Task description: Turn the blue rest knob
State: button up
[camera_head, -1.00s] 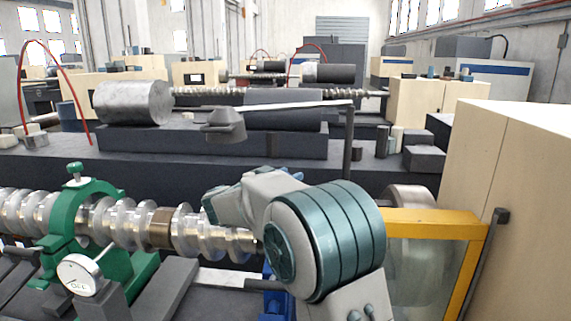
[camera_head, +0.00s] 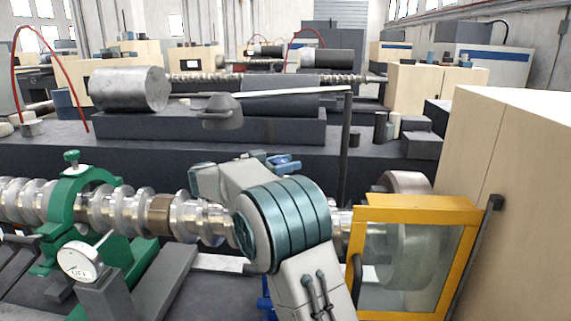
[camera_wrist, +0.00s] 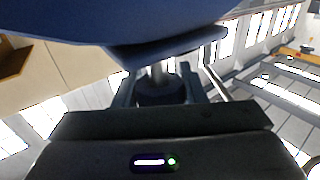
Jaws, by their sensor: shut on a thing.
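In the wrist view, my gripper (camera_wrist: 160,90) is shut on the blue rest knob (camera_wrist: 159,92), a dark, short, round piece with a finger on each side. A thin stem joins the knob to the large blue body of the blue rest (camera_wrist: 150,20), which fills the top of that view. In the head view, my arm covers the gripper and most of the blue rest. Blue parts of it (camera_head: 285,163) show just above my arm, and a bit of its base shows lower down. The knob's turn angle cannot be told.
A shiny ribbed screw shaft (camera_head: 120,212) runs across the front. A green rest (camera_head: 65,200) with a round dial (camera_head: 80,262) stands at left. A yellow-framed clear guard (camera_head: 415,205) and a beige cabinet (camera_head: 520,180) stand close at right.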

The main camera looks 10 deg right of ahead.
jog(key=o, duration=1)
jog(key=shift+a, duration=0.15)
jog(key=shift+b+v, duration=1.85)
jog(key=shift+v, duration=4.95)
